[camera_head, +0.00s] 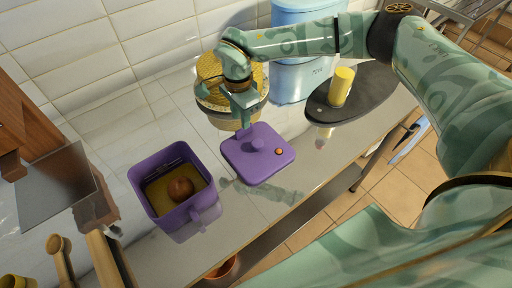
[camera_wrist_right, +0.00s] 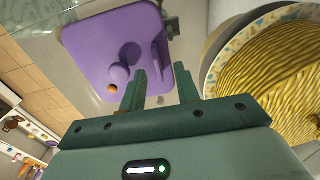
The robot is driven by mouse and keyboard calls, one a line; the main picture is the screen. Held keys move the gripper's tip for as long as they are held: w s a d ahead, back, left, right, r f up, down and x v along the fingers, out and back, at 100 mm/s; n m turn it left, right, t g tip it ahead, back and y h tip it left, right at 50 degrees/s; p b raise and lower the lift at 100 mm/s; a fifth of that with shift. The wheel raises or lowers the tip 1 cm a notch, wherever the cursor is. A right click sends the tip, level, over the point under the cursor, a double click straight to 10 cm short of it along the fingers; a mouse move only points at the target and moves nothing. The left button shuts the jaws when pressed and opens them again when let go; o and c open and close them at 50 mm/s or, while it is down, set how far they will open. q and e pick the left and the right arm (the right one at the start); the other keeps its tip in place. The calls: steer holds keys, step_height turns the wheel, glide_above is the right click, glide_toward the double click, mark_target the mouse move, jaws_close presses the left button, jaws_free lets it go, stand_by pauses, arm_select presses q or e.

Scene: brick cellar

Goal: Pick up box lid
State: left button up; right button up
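The purple box lid (camera_head: 250,168) lies flat on the counter, right of the open purple box (camera_head: 211,208). It has a raised round knob (camera_wrist_right: 121,73) and a small orange button (camera_head: 279,151). My right gripper (camera_head: 244,124) is above the lid's far edge, fingers pointing down. In the wrist view the right gripper (camera_wrist_right: 172,88) is open and empty. Its left finger overlaps the lid beside the knob; the knob is not between the fingers. Contact with the lid cannot be told. The box holds a round brown thing (camera_head: 181,189). My left gripper is not in view.
A patterned bowl of yellow noodle-like strands (camera_wrist_right: 268,75) stands close beside my right gripper. A dark oval board (camera_head: 375,98) with a yellow cylinder (camera_head: 341,86) is to the right. A blue container (camera_head: 297,80) stands behind. Wooden utensils (camera_head: 62,260) are at lower left.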

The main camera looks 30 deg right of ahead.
mark_target(257, 147)
steer(key=f, duration=0.3)
steer(key=f+b, duration=0.1)
steer(key=shift+s+d+f, duration=0.2)
steer(key=shift+d+f, duration=0.15)
steer(key=shift+f, duration=0.05)
steer(key=shift+r, duration=0.1)
jaws_close()
steer(key=shift+r, duration=0.1)
